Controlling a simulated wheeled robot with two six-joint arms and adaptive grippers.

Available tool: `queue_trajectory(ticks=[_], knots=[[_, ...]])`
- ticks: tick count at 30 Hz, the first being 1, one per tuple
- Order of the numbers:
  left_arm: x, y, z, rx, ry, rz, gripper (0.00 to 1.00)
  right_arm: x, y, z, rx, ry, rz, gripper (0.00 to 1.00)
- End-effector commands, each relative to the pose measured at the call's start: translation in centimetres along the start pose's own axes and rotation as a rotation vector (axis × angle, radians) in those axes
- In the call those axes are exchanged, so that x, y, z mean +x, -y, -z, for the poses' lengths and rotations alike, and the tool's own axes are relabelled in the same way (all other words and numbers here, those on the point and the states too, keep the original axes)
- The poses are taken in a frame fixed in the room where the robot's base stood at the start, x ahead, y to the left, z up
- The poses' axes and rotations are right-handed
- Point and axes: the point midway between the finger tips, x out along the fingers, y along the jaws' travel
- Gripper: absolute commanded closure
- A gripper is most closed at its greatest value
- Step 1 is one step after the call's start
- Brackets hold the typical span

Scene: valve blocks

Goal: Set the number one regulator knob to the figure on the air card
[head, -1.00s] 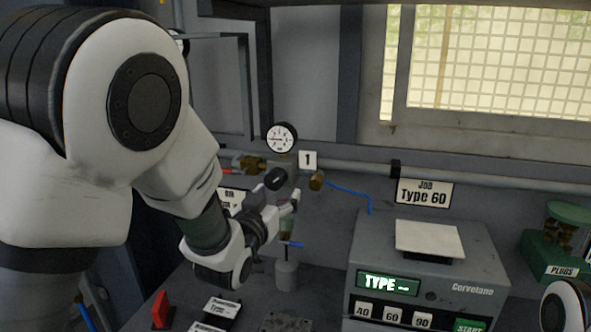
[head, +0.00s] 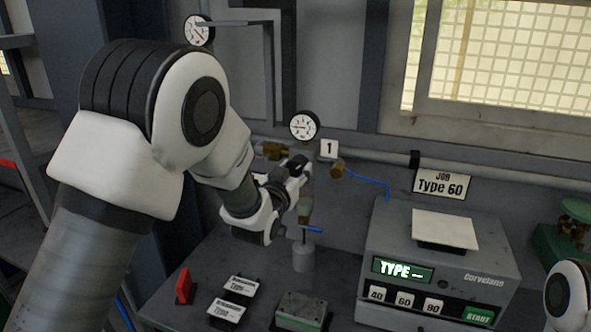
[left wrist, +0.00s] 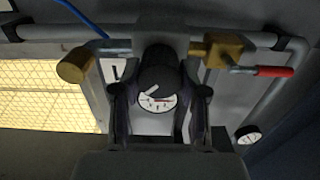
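The number one regulator has a round white gauge (head: 303,126) and a white 1 plate (head: 329,149) beside it. Its black knob (left wrist: 157,72) shows in the left wrist view with a light pointer mark, and the gauge (left wrist: 157,103) appears just below it there. My left gripper (head: 297,172) is at the regulator, largely covering the knob in the head view. In the left wrist view its two dark fingers (left wrist: 159,98) are apart, one on each side of the knob, with gaps showing. The air card is not visible now. My right gripper is out of view.
A grey test box (head: 440,262) with a TYPE screen stands right, below a Type 60 job card (head: 441,184). A red piece (head: 184,286), two labelled cards (head: 227,312) and a grey-green block (head: 301,311) lie on the bench. Pipework and a red-handled valve (left wrist: 272,71) flank the regulator.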

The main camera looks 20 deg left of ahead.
Motion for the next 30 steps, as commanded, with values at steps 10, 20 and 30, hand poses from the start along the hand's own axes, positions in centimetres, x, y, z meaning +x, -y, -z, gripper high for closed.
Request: queue_trajectory(ticks=[10, 20, 30], knots=[[0.1, -0.1, 0.1, 0.043, -0.007, -0.003, 0.92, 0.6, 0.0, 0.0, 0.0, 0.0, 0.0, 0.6], [0.1, -0.1, -0.1, 0.241, -0.01, -0.002, 0.92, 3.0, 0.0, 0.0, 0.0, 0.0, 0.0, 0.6], [0.1, -0.1, 0.0, 0.558, -0.013, 0.0, 0.92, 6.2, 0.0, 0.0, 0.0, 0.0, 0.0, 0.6]])
